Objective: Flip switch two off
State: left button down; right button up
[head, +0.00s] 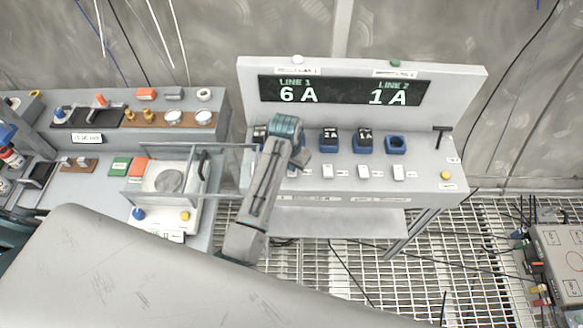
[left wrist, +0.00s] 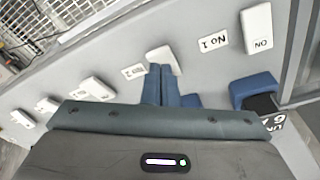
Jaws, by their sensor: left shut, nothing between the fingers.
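The switch panel is a grey sloped console (head: 440,160) with a row of white rocker switches along its front. In the left wrist view, switch two (left wrist: 165,58) is a white rocker beside its label "No 2" (left wrist: 133,71). Switch one (left wrist: 257,28), marked ON, sits to its right beside "No 1". My left gripper (left wrist: 160,68) is shut and empty, its blue fingertips at the near edge of switch two. I cannot tell whether they touch it. In the head view my left gripper (head: 299,159) covers the left switches. My right gripper is not in view.
The display (head: 343,91) reads Line 1 6 A and Line 2 1 A. Blue sockets (head: 396,144) stand behind the switches, some with black plugs. A clear-walled balance (head: 170,182) stands left of the console. A grey box (head: 560,260) is at the right.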

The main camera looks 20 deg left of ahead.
pick_arm(q)
jog(key=shift+f+b, duration=0.3)
jog(key=shift+f, duration=0.65)
dwell(0.3)
jog(key=shift+r+p, duration=0.8)
jog(key=shift+r, duration=2.75)
